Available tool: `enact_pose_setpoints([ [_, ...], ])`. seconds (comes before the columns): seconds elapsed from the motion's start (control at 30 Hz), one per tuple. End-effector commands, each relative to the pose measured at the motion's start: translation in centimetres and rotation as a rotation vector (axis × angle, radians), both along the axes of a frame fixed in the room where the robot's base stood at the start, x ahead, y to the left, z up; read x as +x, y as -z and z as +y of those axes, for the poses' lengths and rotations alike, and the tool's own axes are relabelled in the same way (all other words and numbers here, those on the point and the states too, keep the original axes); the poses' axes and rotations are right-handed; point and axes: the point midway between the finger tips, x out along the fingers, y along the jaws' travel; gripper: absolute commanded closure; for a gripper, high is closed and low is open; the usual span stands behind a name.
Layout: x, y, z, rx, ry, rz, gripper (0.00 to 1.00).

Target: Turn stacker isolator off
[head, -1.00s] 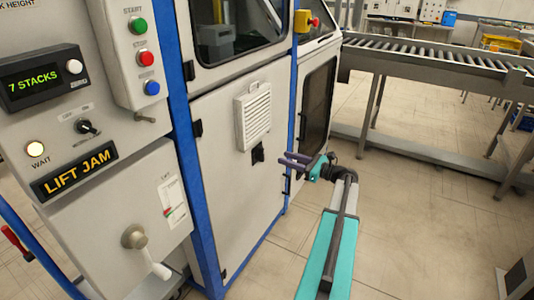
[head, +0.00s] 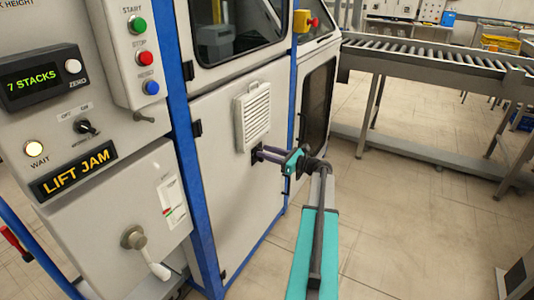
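A control panel on the left has an OFF/ON selector (head: 86,127), a lit WAIT lamp (head: 34,147), a "7 STACKS" display (head: 32,87) and a LIFT JAM sign (head: 75,171). A lever handle (head: 145,253) juts out below. A roller conveyor (head: 440,60) stands right; the floor between is clear.

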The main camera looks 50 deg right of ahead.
Motion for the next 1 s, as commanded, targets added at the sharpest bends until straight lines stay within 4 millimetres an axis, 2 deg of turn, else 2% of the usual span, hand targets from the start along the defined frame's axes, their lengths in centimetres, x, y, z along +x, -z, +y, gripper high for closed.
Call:
enact_pose_setpoints([
  [0.13,0.01,0.00,0.02,0.000,0.000,0.000,0.68],
  [0.3,0.02,0.00,0.05,0.000,-0.001,0.000,0.97],
  [0.33,0.03,0.00,0.05,0.000,-0.001,0.000,1.00],
  [0.73,0.02,0.07,0.20,-0.037,-0.001,-0.009,1.00],
  [1.0,-0.05,0.21,0.58,-0.165,-0.001,-0.040,1.00],
])
